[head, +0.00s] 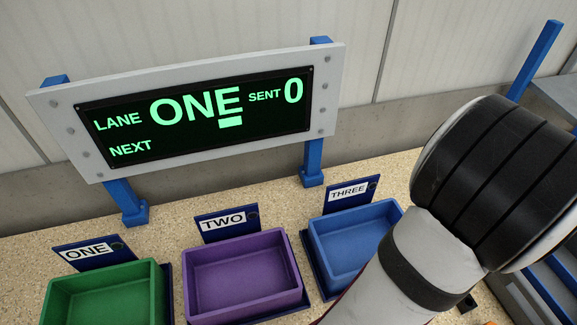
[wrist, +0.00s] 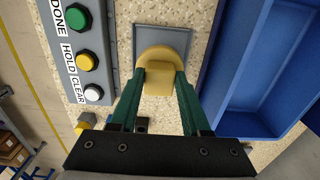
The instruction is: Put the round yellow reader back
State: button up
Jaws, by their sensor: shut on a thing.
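In the wrist view the round yellow reader (wrist: 158,52) sits between the tips of my gripper (wrist: 159,78). My gripper's two green fingers are shut on the reader's raised yellow block. The reader is over a grey square plate (wrist: 191,40) on the speckled surface. I cannot tell whether the reader touches the plate or hangs just above it. In the head view neither my gripper nor the reader shows; a part of my arm fills the right side.
A panel with green DONE, yellow HOLD and white CLEAR buttons (wrist: 85,62) lies left of the reader. A blue bin (wrist: 212,75) is close on its right. The head view shows green (head: 104,300), purple (head: 243,278) and blue (head: 352,240) bins below a display (head: 200,110) reading LANE ONE, SENT 0.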

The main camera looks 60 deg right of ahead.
notch_tip(320, 180, down, 3)
jog(key=shift+f, duration=0.15)
jog(key=shift+f, duration=0.1)
jog(key=o, duration=1.2)
